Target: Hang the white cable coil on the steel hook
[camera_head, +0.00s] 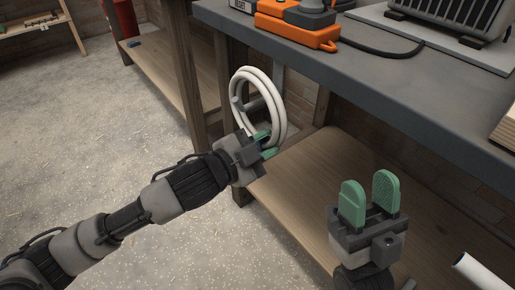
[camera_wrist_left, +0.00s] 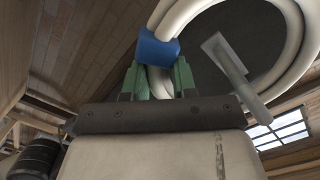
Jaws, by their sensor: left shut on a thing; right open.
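The white cable coil (camera_head: 281,108) stands upright beside the workbench leg, below the tabletop. My left gripper (camera_head: 264,143) is shut on the coil's lower part. In the left wrist view, the green fingers (camera_wrist_left: 159,82) are on the coil (camera_wrist_left: 290,50) just by its blue band (camera_wrist_left: 158,48). A grey metal piece (camera_head: 254,104), seemingly the steel hook, shows inside the ring's opening. A flat grey bar (camera_wrist_left: 226,62) crosses the opening in the wrist view. I cannot tell whether the coil rests on it. My right gripper (camera_head: 370,190) is open and empty, in front of the bench.
The dark workbench top (camera_head: 400,95) overhangs at the right, with an orange tool (camera_head: 297,30) and a black cable on it. A wooden lower shelf (camera_head: 330,165) lies beneath. A white tube end (camera_head: 480,272) is at lower right. The floor (camera_head: 110,130) at left is clear.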

